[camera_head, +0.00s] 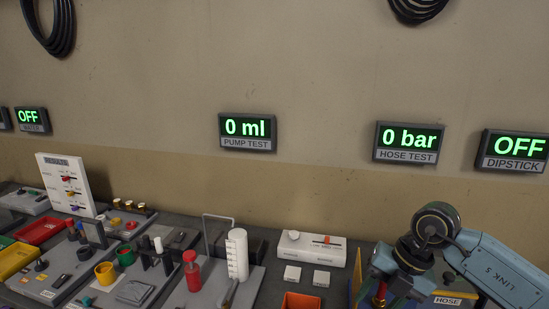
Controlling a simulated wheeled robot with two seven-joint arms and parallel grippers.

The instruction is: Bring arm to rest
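My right arm (492,266), blue-grey and marked LINK 5, comes in from the right edge and bends at a dark round joint. Its lower end reaches down to the bench at the bottom right, beside a red and brass fitting (380,292). A label reading HOSE (447,300) shows just below the arm. The fingertips of my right gripper cannot be made out, so its opening and any contact with the fitting are unclear. My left arm and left gripper are not in view.
Wall displays read 0 ml (247,128), 0 bar (408,137) and OFF (515,146).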

